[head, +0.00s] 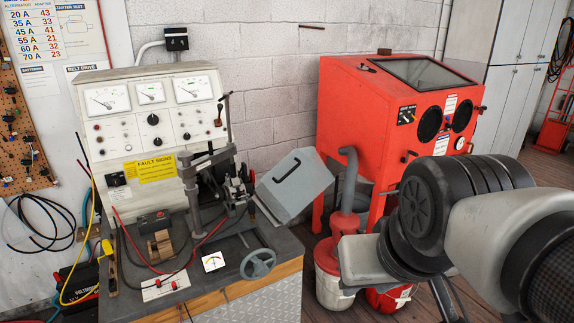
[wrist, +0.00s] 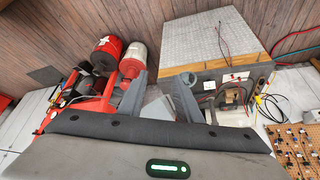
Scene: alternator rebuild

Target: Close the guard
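The guard (head: 293,185) is a light grey box-shaped cover with a black handle. In the head view it hangs tilted outward past the right end of the test bench, swung open and clear of the clamp and spindle parts (head: 235,185). Part of its grey surface shows between my fingers in the wrist view (wrist: 158,106). My gripper (wrist: 160,82) is open and empty, with its two grey fingers apart. In the head view my arm comes in from the right, and the gripper end is to the right of and below the guard; its fingertips cannot be made out there.
The test bench (head: 205,288) carries a meter panel (head: 150,115) and a handwheel (head: 258,264). A red blast cabinet (head: 365,100) stands behind my arm. A red and white canister (head: 335,262) stands on the floor between bench and arm. Cables lie at the left.

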